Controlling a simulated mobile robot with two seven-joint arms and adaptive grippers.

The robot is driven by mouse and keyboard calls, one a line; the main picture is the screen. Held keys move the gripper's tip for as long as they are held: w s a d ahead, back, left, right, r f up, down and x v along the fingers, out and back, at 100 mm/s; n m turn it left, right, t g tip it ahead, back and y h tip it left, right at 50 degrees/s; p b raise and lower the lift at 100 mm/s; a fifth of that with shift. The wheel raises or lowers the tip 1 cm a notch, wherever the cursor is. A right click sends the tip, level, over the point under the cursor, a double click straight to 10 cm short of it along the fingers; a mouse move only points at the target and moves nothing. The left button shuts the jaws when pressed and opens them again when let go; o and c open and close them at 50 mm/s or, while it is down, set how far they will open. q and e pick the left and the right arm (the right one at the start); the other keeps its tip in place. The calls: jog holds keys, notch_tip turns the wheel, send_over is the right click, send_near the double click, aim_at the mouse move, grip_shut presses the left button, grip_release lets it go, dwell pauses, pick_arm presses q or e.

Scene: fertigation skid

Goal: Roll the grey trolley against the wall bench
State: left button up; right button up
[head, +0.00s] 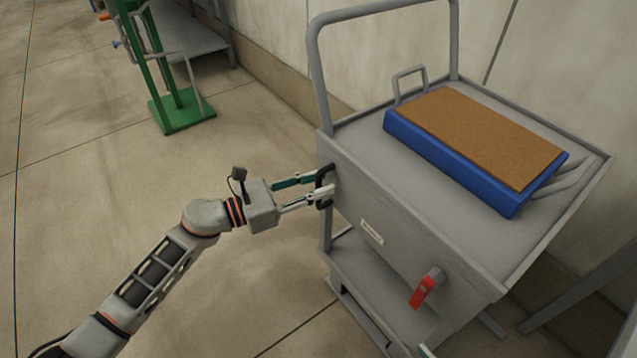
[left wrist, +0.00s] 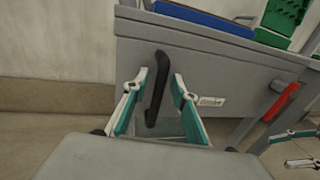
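The grey trolley (head: 405,235) stands at the right in the head view, close to the wall, with a tall push rail and a lower shelf. A black handle (left wrist: 157,88) is on its side panel. My left gripper (head: 326,184) is at this handle, its fingers on either side of it with gaps showing in the left wrist view. A red-gripped lever (head: 422,290) sits on the same panel. A grey bench (head: 190,38) stands along the wall at the upper left. My right gripper (left wrist: 280,150) shows its parted fingers at the left wrist view's right edge.
A blue box with a brown top (head: 450,160) lies on the trolley. A green stand (head: 182,110) is on the floor in front of the bench. The floor between stand and trolley is clear. A grey strut (head: 580,295) is at the lower right.

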aim_at(378, 220)
pick_arm(q)
jog(key=shift+d, duration=0.15)
grip_shut()
jog(key=shift+s+d, duration=0.15)
jog(key=s+d, duration=0.1)
jog(key=s+d+p, duration=0.1)
jog(key=s, duration=0.1)
jog(key=s+d, duration=0.1)
jog(key=s, duration=0.1)
jog(key=shift+d+r+p, duration=0.25)
jog(key=shift+d+p, duration=0.1)
jog(key=shift+p, duration=0.05)
jog(key=s+d, duration=0.2)
jog(key=s, duration=0.1)
jog(key=s+d+p, duration=0.1)
jog(key=shift+s+d, duration=0.25)
jog(key=shift+s, duration=0.15)
jog(key=shift+s+d+f, duration=0.15)
jog(key=shift+s+d, duration=0.05)
jog(key=shift+s, duration=0.1)
jog(key=shift+s+f, duration=0.15)
jog(key=shift+f, duration=0.05)
pick_arm(e)
jog(key=d, duration=0.1)
jog(key=f, duration=0.1)
jog(key=s+d, duration=0.1)
jog(key=shift+d+f+n+g+h, duration=0.15)
jog(key=shift+d+n+g+h, duration=0.15)
jog(key=shift+d+h, duration=0.1)
